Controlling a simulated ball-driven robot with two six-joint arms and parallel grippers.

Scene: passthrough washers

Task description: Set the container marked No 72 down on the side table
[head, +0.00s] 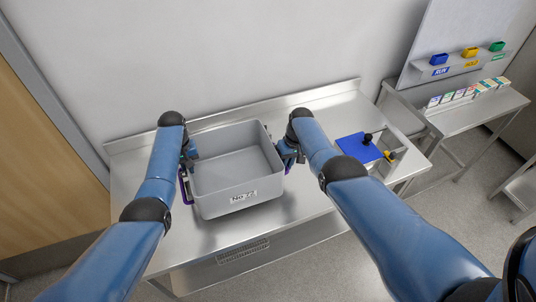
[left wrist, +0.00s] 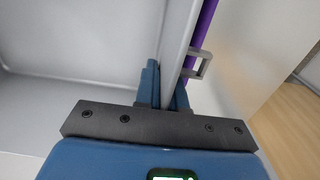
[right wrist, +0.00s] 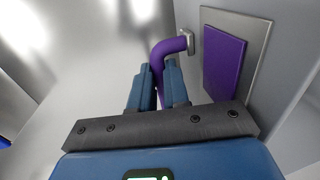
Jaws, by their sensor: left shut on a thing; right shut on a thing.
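The grey open container (head: 237,205) carries a label that looks like No 72 on its near wall. It is upright and empty, over the steel table. My left gripper (head: 190,157) is at its left side; in the left wrist view my left fingers (left wrist: 164,88) are shut on the container's grey wall, beside the purple handle (left wrist: 203,32). My right gripper (head: 287,155) is at its right side; in the right wrist view my right fingers (right wrist: 160,88) are shut on a purple handle (right wrist: 168,47). I cannot tell whether the container's base touches the steel.
The steel table (head: 300,205) has a raised back edge. A blue panel (head: 358,148) with a black knob sits at its right end. Further right, a steel side table (head: 475,112) holds several small boxes along its back. Coloured bins (head: 470,52) sit on a wall shelf.

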